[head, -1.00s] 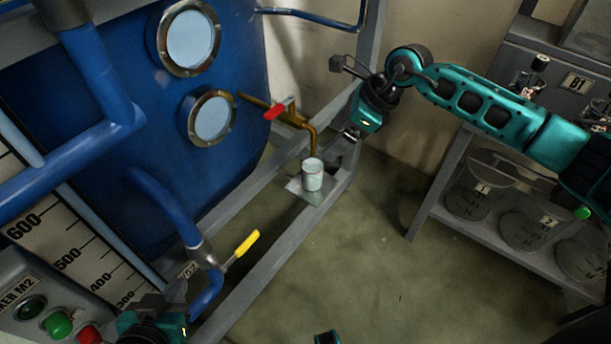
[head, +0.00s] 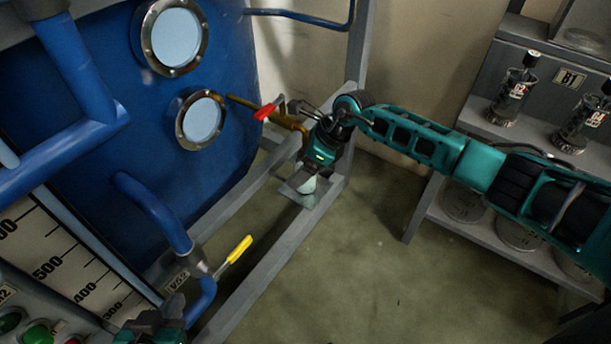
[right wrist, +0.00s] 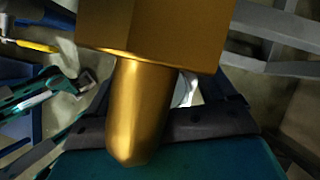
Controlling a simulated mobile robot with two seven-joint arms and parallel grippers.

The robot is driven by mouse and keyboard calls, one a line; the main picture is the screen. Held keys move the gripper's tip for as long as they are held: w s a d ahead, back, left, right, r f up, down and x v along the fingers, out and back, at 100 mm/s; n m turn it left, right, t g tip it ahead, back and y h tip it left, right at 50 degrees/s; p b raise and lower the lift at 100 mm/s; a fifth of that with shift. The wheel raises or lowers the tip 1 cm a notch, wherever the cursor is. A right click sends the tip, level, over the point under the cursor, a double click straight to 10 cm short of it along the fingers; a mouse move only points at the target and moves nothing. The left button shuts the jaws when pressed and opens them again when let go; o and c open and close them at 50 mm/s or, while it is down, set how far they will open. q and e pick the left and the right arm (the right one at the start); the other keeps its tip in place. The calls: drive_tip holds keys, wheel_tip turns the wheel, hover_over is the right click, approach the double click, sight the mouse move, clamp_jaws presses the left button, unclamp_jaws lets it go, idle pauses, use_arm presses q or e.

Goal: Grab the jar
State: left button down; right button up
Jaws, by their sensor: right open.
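The jar (head: 308,186) is small and pale and stands on a small metal plate on the grey frame, below the brass spout. In the head view my right gripper covers most of it; only its lower part shows. My right gripper (head: 318,162) is open, right at the jar; I cannot tell whether it touches it. In the right wrist view the brass spout fills the middle, and a pale sliver beside it may be the jar. My left gripper (head: 150,331) is partly in view at the bottom left, away from the jar; its jaws are unclear.
The brass spout (right wrist: 140,110) with a red-handled valve (head: 265,111) is very close to my right gripper. The blue tank (head: 110,150) stands left, with a yellow valve handle (head: 239,249). A grey shelf (head: 420,215) with flasks stands right. The floor between is clear.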

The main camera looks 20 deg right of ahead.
drive_tip(key=shift+a+f, duration=0.1)
drive_tip(key=shift+f, duration=0.15)
drive_tip(key=shift+c, duration=0.4)
drive_tip(key=c, duration=1.1)
drive_tip(key=shift+c, duration=0.2)
drive_tip(key=shift+r, duration=0.15)
